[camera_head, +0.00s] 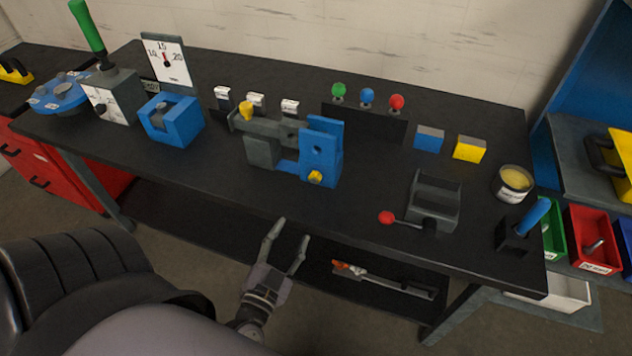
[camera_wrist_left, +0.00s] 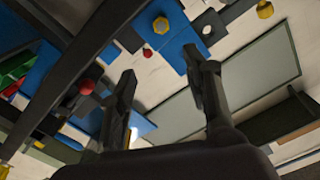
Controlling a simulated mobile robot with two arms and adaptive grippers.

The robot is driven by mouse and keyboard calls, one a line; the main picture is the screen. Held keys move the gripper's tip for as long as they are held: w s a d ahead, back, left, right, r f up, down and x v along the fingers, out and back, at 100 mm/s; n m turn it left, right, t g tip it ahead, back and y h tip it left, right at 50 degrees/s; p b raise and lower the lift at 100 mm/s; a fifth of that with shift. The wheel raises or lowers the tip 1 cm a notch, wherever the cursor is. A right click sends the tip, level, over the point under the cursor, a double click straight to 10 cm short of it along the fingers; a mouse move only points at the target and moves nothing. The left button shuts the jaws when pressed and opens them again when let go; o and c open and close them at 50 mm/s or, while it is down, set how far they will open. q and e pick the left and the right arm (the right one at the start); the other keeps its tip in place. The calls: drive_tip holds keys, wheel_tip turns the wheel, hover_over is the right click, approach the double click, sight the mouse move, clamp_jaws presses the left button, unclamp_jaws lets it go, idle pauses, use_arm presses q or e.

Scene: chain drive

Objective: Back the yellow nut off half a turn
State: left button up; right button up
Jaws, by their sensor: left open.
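A yellow nut (camera_head: 315,178) sits low on the front of the upright blue block (camera_head: 322,140) of the chain drive fixture, at the middle of the bench. A second yellow part (camera_head: 245,111) sits on the grey block (camera_head: 262,150) to its left. My left gripper (camera_head: 292,231) is open and empty, in front of the bench's front edge and apart from the nut. In the left wrist view, a yellow hexagonal nut (camera_wrist_left: 160,25) on a blue face shows beyond the open fingers (camera_wrist_left: 160,70). My right gripper is not in view.
A grey holder (camera_head: 436,200) with a red-knobbed lever (camera_head: 387,217) stands right of the fixture. A blue block (camera_head: 172,120) stands to the left. Red, blue and green knobs (camera_head: 367,96) stand behind. The bench top (camera_head: 225,180) just before the fixture is clear.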

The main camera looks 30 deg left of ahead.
use_arm(q)
drive_tip(key=p, duration=0.1)
approach(315, 178)
drive_tip(key=p+x, duration=0.1)
drive_tip(key=x, duration=0.7)
drive_tip(key=shift+w, duration=0.25)
drive_tip(key=shift+w+a, duration=0.1)
drive_tip(key=shift+w, duration=0.05)
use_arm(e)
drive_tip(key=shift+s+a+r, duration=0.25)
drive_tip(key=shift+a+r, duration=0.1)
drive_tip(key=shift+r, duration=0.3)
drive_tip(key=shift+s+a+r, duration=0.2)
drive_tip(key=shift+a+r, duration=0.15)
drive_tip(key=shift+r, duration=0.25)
use_arm(q)
drive_tip(key=c, duration=0.4)
clamp_jaws()
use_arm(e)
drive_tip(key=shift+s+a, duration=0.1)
